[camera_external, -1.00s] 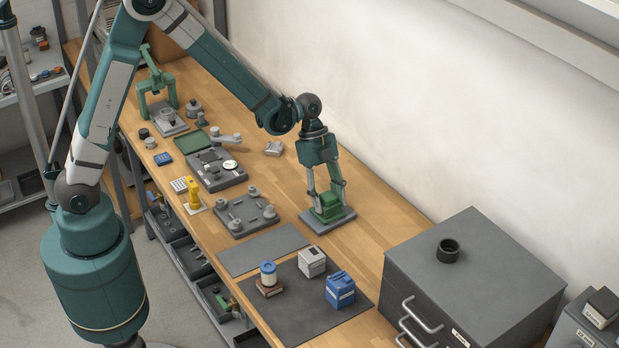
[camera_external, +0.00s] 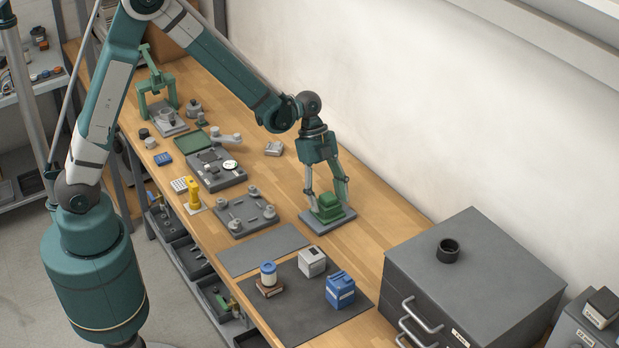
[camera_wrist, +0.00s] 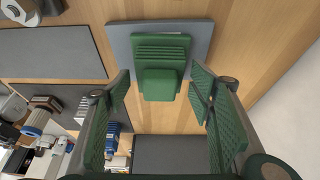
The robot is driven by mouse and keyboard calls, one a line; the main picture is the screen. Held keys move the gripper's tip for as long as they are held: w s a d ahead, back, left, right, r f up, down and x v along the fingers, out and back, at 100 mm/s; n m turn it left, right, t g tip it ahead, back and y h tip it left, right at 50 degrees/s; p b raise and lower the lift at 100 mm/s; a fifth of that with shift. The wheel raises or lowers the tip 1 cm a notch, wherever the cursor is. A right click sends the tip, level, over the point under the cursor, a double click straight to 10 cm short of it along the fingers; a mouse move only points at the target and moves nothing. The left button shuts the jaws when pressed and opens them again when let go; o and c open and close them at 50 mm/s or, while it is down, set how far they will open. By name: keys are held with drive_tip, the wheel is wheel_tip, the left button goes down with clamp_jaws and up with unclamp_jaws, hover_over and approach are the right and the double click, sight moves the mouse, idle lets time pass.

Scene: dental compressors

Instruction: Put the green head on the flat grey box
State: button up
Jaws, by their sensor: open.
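The green head (camera_external: 328,205) sits upright on the flat grey box (camera_external: 325,230) towards the wall side of the bench. In the wrist view the green head (camera_wrist: 160,68) shows its ribbed and smooth parts, resting on the flat grey box (camera_wrist: 203,36) with a grey margin around it. My gripper (camera_external: 328,199) is open, just over the head, with a finger on each side. In the wrist view my gripper (camera_wrist: 162,82) has a visible gap between each finger and the head. The underside of the head is hidden.
A dark mat (camera_external: 300,318) in front holds a blue box (camera_external: 340,290), a pale box (camera_external: 312,261) and a blue-lidded jar (camera_external: 268,273). A grey drawer cabinet (camera_external: 480,255) stands to the right. A fixture plate (camera_external: 246,212) lies to the left. Bare bench surrounds the grey box.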

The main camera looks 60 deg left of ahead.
drive_tip(key=v, duration=1.1)
drive_tip(key=shift+r+p, duration=0.15)
drive_tip(key=shift+p, duration=0.2)
drive_tip(key=shift+a, duration=0.15)
drive_tip(key=s+a+r+n+t+y, duration=0.2)
drive_tip(key=s+a+r+n+t, duration=0.1)
drive_tip(key=s+a+r+n, duration=0.75)
drive_tip(key=s+a+r+n+t+y, duration=0.1)
drive_tip(key=s+a+r+n+t, duration=0.1)
drive_tip(key=s, duration=0.7)
drive_tip(key=s+a+r+n+t+y, duration=0.1)
drive_tip(key=s+a+r+n+t, duration=0.1)
drive_tip(key=s+a+n, duration=0.3)
drive_tip(key=shift+s+a, duration=0.2)
drive_tip(key=shift+s, duration=2.05)
drive_tip(key=shift+f+n, duration=0.2)
drive_tip(key=shift+n, duration=0.05)
drive_tip(key=shift+f+b, duration=1.4)
drive_tip(key=shift+b, duration=0.1)
